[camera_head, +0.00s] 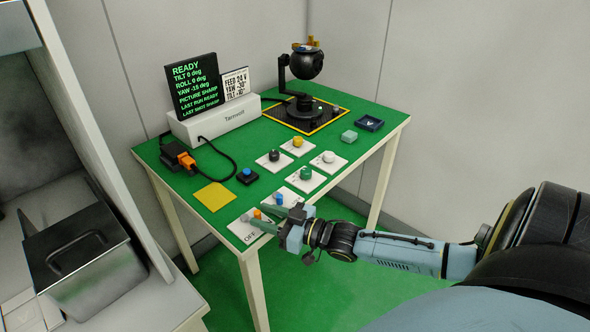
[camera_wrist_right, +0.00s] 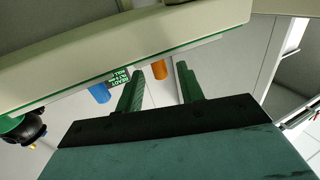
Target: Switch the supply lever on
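The supply lever's white plate (camera_head: 240,231), marked OFF at its near end, lies at the table's near corner. An orange peg (camera_head: 257,213) stands there, beside a grey round part (camera_head: 245,217). My right gripper (camera_head: 268,217) reaches in from the right at the plate, its fingers apart. In the right wrist view an orange peg (camera_wrist_right: 160,69) shows between the two open fingers (camera_wrist_right: 159,88), with gaps on both sides. Whether either finger touches it cannot be told. My left gripper is not in view.
A blue knob (camera_head: 279,198) is close beside the gripper. Other knob plates, a yellow pad (camera_head: 215,196) and a blue button (camera_head: 247,172) lie on the green table. A display (camera_head: 193,87) reads READY. A gimbal camera (camera_head: 306,66) stands behind. A metal box (camera_head: 85,262) is left.

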